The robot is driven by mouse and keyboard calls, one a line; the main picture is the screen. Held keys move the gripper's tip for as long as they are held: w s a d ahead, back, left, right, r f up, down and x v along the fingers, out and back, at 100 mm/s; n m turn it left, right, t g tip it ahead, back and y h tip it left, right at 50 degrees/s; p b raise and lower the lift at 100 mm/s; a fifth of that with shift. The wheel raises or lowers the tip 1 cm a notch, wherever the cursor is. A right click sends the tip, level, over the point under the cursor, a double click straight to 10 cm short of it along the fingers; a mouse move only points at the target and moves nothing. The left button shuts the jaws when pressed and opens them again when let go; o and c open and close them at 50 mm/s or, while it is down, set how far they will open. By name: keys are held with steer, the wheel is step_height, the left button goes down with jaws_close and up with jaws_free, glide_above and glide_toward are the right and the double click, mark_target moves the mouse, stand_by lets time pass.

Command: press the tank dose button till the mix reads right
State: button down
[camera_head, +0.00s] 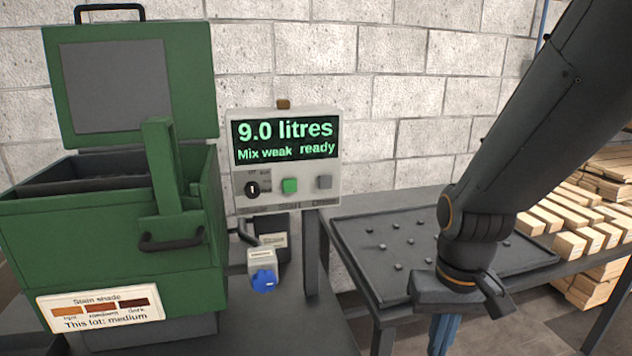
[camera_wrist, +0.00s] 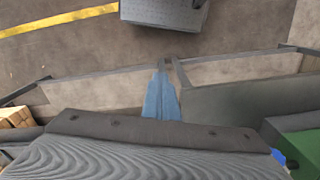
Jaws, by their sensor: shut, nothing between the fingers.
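The green tank (camera_head: 110,235) stands at left with its lid (camera_head: 130,85) raised. The control box (camera_head: 285,200) beside it reads "9.0 litres" and "Mix weak ready" on its display (camera_head: 286,138). Below the display are a black dial (camera_head: 252,189), a green button (camera_head: 289,186) and a grey button (camera_head: 324,182). A small grey box with a round blue button (camera_head: 263,280) sits lower, right of the tank; its label is too small to read. My gripper (camera_head: 443,340) is shut and empty, well right of the blue button. Its blue fingers also show in the wrist view (camera_wrist: 160,92).
A card (camera_head: 100,308) on the tank reads "Stain shade", "This lot: medium". A dark studded table (camera_head: 375,255) stands behind my gripper. Stacked timber (camera_head: 575,225) is at right. A dark post (camera_head: 311,255) stands between the blue button and the studded table.

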mark_target(325, 182)
steer(key=w+a+r+m+t+y+p, duration=0.1)
steer(key=w+a+r+m+t+p, duration=0.4)
steer(key=w+a+r+t+p, duration=0.3)
steer(key=w+a+r+p, duration=0.4)
steer(key=w+a+r, duration=0.3)
steer(key=w+r, duration=0.2)
steer(key=shift+a+r+t+y, duration=0.2)
steer(key=shift+r+t+y, duration=0.1)
steer(key=shift+t, duration=0.1)
steer(key=shift+w, duration=0.15)
steer(key=w+a+p, duration=0.2)
steer(key=w, duration=0.6)
steer(key=shift+w+a, duration=0.15)
steer(key=shift+a, duration=0.05)
steer(key=shift+w, duration=0.1)
stand_by(1.1)
steer(key=shift+w+a, duration=0.1)
steer(key=shift+w, duration=0.2)
